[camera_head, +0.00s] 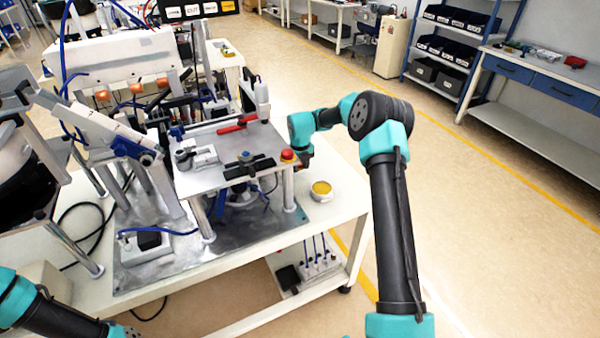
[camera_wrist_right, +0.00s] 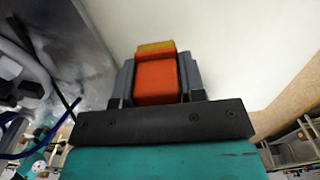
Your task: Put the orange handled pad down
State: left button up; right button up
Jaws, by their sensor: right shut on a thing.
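The handled pad shows in the right wrist view as an orange block (camera_wrist_right: 156,82) with a yellowish strip (camera_wrist_right: 155,47) at its far end. My right gripper (camera_wrist_right: 157,72) is shut on the orange block, with a grey finger on each side. White tabletop lies beyond the pad; I cannot tell whether the pad touches it. In the head view, my right wrist is by the table's right edge, beside the metal fixture, and the held pad cannot be made out. My left arm shows at the bottom left; its gripper is out of view.
A metal fixture (camera_head: 225,165) with a red button (camera_head: 288,155) stands on the white table (camera_head: 225,262). A small round container with yellow contents (camera_head: 321,190) sits near the table's right edge. Bare tabletop lies in front of the fixture. Feeder machinery fills the left.

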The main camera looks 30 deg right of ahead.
aim_at(300, 166)
jog(key=shift+f, duration=1.7)
jog(key=shift+f, duration=0.15)
jog(key=o, duration=1)
notch_tip(300, 166, up, 12)
jog(key=shift+r, duration=0.15)
